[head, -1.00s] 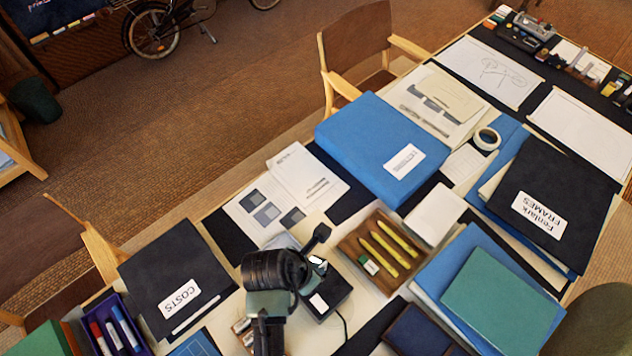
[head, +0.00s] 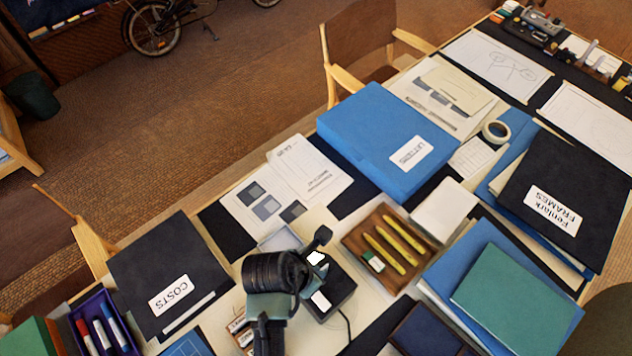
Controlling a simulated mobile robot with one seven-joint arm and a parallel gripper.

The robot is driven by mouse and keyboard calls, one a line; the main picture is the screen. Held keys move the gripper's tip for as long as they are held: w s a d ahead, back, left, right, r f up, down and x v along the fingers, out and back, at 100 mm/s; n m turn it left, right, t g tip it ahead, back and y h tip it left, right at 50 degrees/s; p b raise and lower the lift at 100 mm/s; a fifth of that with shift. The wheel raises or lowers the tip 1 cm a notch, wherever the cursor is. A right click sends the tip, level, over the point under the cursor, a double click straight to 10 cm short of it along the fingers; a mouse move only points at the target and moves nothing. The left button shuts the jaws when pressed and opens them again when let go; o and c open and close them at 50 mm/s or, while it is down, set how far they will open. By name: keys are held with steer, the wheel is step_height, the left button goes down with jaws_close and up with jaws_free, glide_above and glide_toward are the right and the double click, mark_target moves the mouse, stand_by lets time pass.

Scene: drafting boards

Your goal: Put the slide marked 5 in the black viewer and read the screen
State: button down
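The black viewer (head: 338,292) sits on the table just right of my arm, with a white label on its front and a cord running off it. A small bright white patch shows at its back, partly behind my arm; I cannot tell whether it is the screen. My gripper (head: 318,238) is seen from above and behind; the black round wrist hides most of it, and its fingertips cannot be made out. Small brown and white pieces (head: 240,328) lie left of my forearm, partly hidden. No slide marked 5 can be read.
A wooden tray (head: 347,240) with yellow pencils and an eraser stands right of the viewer. A small pale tray (head: 268,246) lies behind my wrist. A COSTS folder (head: 165,262), blue LETTERS box (head: 370,135) and green folder (head: 515,300) crowd the table.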

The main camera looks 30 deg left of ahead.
steer(key=shift+f, duration=0.4)
steer(key=c, duration=1)
jaws_free()
steer(key=v, duration=1.3)
steer(key=shift+w, duration=0.15)
